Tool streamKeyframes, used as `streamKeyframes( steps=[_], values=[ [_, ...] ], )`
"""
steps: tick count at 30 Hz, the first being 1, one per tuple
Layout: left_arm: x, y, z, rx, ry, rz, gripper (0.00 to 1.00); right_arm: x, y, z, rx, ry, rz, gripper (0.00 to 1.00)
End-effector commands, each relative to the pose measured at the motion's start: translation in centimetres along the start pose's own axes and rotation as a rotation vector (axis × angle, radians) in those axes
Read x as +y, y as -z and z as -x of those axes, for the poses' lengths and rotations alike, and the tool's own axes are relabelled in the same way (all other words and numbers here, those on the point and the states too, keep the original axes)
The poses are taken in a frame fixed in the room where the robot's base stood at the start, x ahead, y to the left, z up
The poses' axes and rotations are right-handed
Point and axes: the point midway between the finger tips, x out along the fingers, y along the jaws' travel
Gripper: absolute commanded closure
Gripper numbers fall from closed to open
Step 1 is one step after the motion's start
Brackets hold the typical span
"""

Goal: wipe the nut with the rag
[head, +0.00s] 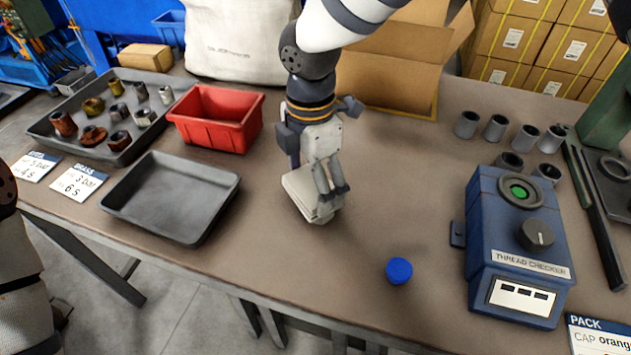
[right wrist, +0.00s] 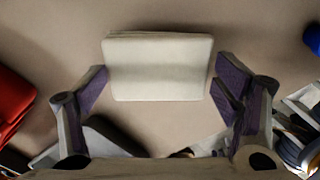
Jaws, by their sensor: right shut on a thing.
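The rag is a folded, off-white pad (head: 299,196) near the middle of the table. My right gripper (head: 332,192) points down over it and is shut on it. In the right wrist view the rag (right wrist: 158,68) lies between the two purple-padded fingers, which meet its left and right edges. I cannot tell whether the rag touches the table. Several nuts, brassy, rusty and grey, such as a rusty one (head: 63,124), sit in a dark tray (head: 120,157) at the back left, apart from the gripper. My left gripper is out of view.
A red bin (head: 215,118) and an empty dark tray (head: 170,198) stand left of the rag. A blue cap (head: 399,270) lies right of it, near the blue thread checker (head: 515,245). Grey sleeves, an open cardboard box (head: 395,70) and a white sack (head: 240,40) stand behind.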

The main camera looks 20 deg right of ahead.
Motion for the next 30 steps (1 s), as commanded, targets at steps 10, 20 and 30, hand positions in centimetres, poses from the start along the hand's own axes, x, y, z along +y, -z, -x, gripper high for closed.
streamKeyframes(
  steps=[10,20,30],
  values=[
    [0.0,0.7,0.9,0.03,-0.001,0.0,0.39,0.1,0.0,2.1,-0.002,-0.012,-0.001,0.4],
    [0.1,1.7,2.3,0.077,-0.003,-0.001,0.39,0.0,0.0,6.0,-0.002,-0.009,0.0,0.4],
    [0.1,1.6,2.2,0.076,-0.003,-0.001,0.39,0.0,0.0,6.1,0.0,-0.002,0.0,0.4]
  ],
)
